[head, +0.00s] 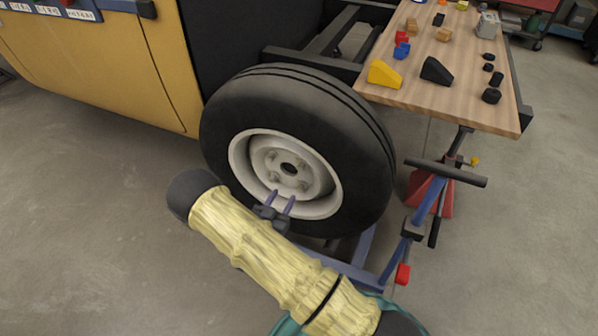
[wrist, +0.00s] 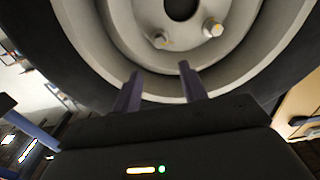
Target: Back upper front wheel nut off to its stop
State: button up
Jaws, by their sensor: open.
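The wheel has a black tyre (head: 225,110) and a pale rim (head: 323,207) with a dark centre hole (head: 289,168). Nuts around the hub are small and faint in the head view. Two hex nuts show clearly in the wrist view, a left one (wrist: 161,40) and a right one (wrist: 212,29), both below the centre hole. The upper nuts are outside the wrist view. My gripper (head: 281,196) is open and empty in front of the rim's lower part. In the wrist view its two fingers (wrist: 160,70) point up, below the left nut and apart from it.
A yellow vehicle body (head: 110,60) stands left of the wheel. A wooden bench (head: 440,95) with wedges and small parts is at right. A stand with a blue post and dark crossbar (head: 446,173) is right of the wheel. Floor at left is clear.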

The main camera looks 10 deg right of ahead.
aim_at(299, 169)
jog(key=b+x, duration=0.2)
jog(key=x, duration=1.1)
jog(key=shift+w+d+b, duration=0.1)
jog(key=shift+b, duration=0.25)
grip_shut()
